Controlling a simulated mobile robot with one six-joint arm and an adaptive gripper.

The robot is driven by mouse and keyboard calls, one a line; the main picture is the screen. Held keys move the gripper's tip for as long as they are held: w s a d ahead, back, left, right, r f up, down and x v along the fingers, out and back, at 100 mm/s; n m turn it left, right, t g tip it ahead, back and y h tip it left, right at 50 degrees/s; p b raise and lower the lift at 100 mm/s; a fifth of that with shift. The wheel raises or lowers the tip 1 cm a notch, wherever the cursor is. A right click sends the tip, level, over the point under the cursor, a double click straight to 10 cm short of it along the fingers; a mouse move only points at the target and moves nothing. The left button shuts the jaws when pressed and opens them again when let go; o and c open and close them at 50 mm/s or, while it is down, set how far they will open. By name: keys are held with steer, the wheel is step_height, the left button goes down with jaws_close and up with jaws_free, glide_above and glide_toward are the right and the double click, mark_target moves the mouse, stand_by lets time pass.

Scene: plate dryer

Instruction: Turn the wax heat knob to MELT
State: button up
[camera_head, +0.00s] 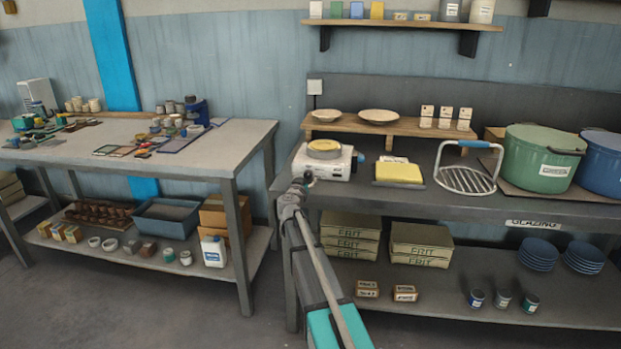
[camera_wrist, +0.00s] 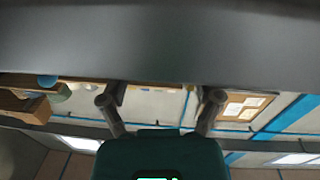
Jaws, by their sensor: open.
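A white wax heater (camera_head: 325,163) with a round yellowish top sits at the left end of the right-hand bench. I cannot make out its heat knob or any MELT mark; the front left corner is partly behind my arm. My gripper (camera_head: 306,180) is at the heater's front left corner in the head view, small and hard to resolve. In the wrist view my gripper (camera_wrist: 160,98) has its two fingers wide apart with nothing between them. A broad grey surface fills the top of that view, and neither heater nor knob can be identified there.
Right of the heater on the bench (camera_head: 450,202) are a yellow block (camera_head: 398,172), a wire rack (camera_head: 465,179) and a green pot (camera_head: 541,160). A low wooden shelf (camera_head: 395,127) with plates stands behind. A second bench (camera_head: 200,158) is at left, with a floor gap between.

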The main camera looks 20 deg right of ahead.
mark_target(308, 174)
steer(key=shift+x, duration=1.25)
steer(key=shift+c, duration=0.2)
jaws_close()
